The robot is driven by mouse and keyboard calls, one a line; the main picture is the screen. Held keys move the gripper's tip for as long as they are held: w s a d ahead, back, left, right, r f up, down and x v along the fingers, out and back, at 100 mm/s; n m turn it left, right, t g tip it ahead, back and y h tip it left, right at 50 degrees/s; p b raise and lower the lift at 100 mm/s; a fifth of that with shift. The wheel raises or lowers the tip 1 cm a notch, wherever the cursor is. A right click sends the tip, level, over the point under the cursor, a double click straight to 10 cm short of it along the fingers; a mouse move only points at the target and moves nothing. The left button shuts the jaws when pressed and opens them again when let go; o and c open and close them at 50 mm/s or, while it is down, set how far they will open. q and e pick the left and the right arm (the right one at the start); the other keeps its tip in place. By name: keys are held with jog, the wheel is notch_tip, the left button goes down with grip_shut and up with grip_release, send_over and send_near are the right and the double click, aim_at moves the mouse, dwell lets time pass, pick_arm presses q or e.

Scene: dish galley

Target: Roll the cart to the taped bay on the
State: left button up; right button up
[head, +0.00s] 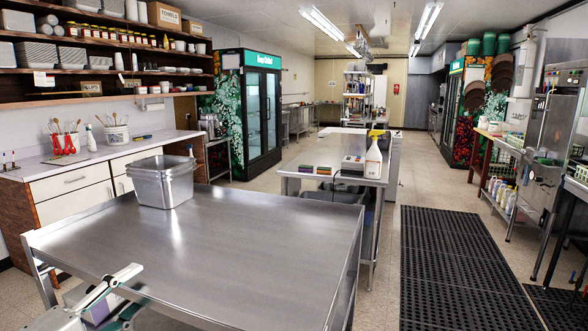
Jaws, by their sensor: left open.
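A steel cart (215,235) with a flat top and low raised rims stands right in front of me and fills the lower left of the head view. A stack of square steel tubs (162,182) sits on its far left corner. My left gripper (118,292) is at the cart's near edge, at the bottom left. It is open, with its fingers apart, and I cannot tell whether it touches the rim. My right gripper is not in view. I see no taped bay on the visible floor.
A steel table (310,176) with a spray bottle (373,160) stands just beyond the cart. A counter (95,165) runs along the left, near a glass-door fridge (248,110). Black floor mats (455,260) lie right. Tiled floor (425,170) is open farther back.

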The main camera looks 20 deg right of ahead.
pick_arm(q)
jog(key=shift+v, duration=3.1)
jog(key=b+v, duration=0.2)
jog(key=v, duration=0.3)
jog(key=shift+s+a, duration=0.25)
jog(key=shift+s, duration=0.05)
